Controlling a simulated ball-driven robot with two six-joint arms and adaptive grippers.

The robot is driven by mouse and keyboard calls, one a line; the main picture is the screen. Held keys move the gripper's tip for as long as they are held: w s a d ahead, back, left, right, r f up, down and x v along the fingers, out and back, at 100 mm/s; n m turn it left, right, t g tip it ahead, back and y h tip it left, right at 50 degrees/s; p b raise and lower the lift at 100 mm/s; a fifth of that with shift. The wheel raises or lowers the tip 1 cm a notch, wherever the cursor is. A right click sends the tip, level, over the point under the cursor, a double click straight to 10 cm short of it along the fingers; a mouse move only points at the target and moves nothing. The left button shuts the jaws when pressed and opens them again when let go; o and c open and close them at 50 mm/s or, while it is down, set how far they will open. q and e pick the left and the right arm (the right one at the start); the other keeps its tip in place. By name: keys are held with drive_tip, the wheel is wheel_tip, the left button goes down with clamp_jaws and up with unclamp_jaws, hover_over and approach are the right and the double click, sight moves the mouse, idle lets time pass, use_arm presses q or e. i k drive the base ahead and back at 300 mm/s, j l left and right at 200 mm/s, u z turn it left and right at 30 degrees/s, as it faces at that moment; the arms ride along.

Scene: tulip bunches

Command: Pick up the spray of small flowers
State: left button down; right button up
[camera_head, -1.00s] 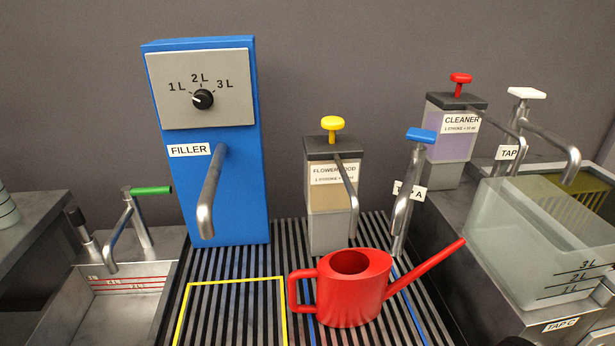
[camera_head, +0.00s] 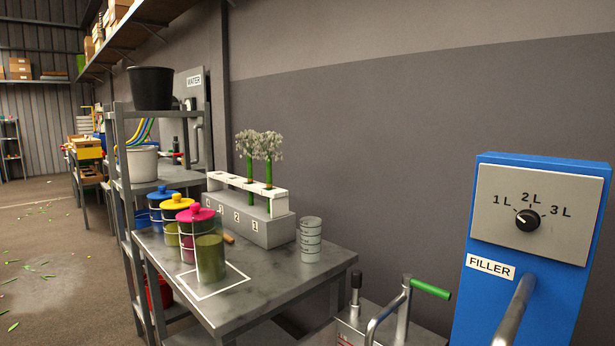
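Two sprays of small white flowers stand upright side by side in a grey numbered rack (camera_head: 262,228) on a metal table. The left spray (camera_head: 248,146) and the right spray (camera_head: 269,147) have green stems held in the rack's white top bar. Their lower stem ends are hidden in the rack. Neither of my grippers is in view.
Jars with blue (camera_head: 161,193), yellow (camera_head: 177,202) and pink (camera_head: 196,214) lids stand left of the rack, near a white outlined square (camera_head: 222,288). A clear marked beaker (camera_head: 311,240) stands to its right. The blue filler (camera_head: 540,250) is at the far right. A shelf unit with a black bucket (camera_head: 151,88) stands behind left.

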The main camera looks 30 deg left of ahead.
sight(251, 133)
drive_tip(key=u, duration=1.25)
drive_tip(key=i+j, duration=0.15)
drive_tip(key=j, duration=0.2)
drive_tip(key=i+j, duration=0.15)
drive_tip(key=j, duration=0.2)
